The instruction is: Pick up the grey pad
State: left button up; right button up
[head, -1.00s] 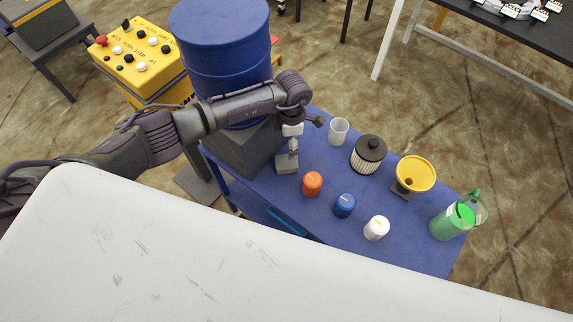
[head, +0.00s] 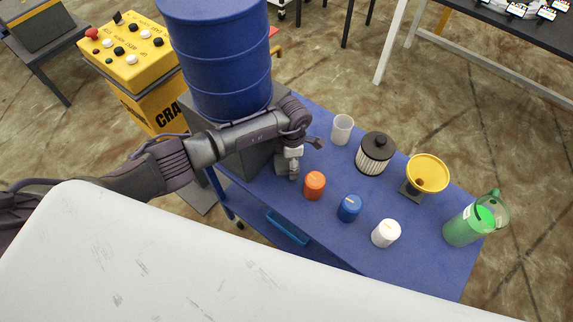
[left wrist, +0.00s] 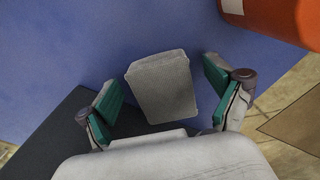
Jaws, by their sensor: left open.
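My left gripper is open and holds nothing. My right gripper is in neither view.
An orange container (head: 314,185) stands close beside my left gripper. Blue (head: 349,208) and white (head: 385,233) containers, a clear cup (head: 342,129), a filter (head: 375,153), a yellow funnel (head: 427,173) and a green jug (head: 470,226) stand farther right. A blue drum (head: 215,60) stands behind my left arm.

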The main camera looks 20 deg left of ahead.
pick_arm(q)
jog(key=shift+r, duration=0.1)
jog(key=c, duration=1.3)
jog(key=shift+c, duration=0.2)
jog(key=shift+s+d+r+b, duration=0.1)
jog(key=shift+d+r+b, duration=0.15)
jog(key=shift+b, duration=0.4)
notch_tip(320, 180, up, 10)
jog(key=b, duration=0.2)
jog(key=s+d+b, duration=0.3)
jog(key=d, duration=0.6)
jog(key=s+d+b, duration=0.4)
jog(key=d, duration=0.5)
jog(key=a+r+m, duration=0.1)
jog(key=a+m, duration=0.2)
jog(key=a, duration=0.1)
jog(key=a+r+m, duration=0.1)
jog(key=a+m, duration=0.2)
jog(key=a, duration=0.1)
jog(key=a+r+m, duration=0.1)
jog(key=a+m, duration=0.3)
jog(key=shift+s+r, duration=0.15)
jog(key=shift+s, duration=0.2)
jog(key=s+a+r+m, duration=0.3)
jog(key=s+a+m, duration=0.4)
jog(key=a+m, duration=0.4)
jog(key=shift+a+r+m, duration=0.3)
jog(key=shift+m, duration=0.7)
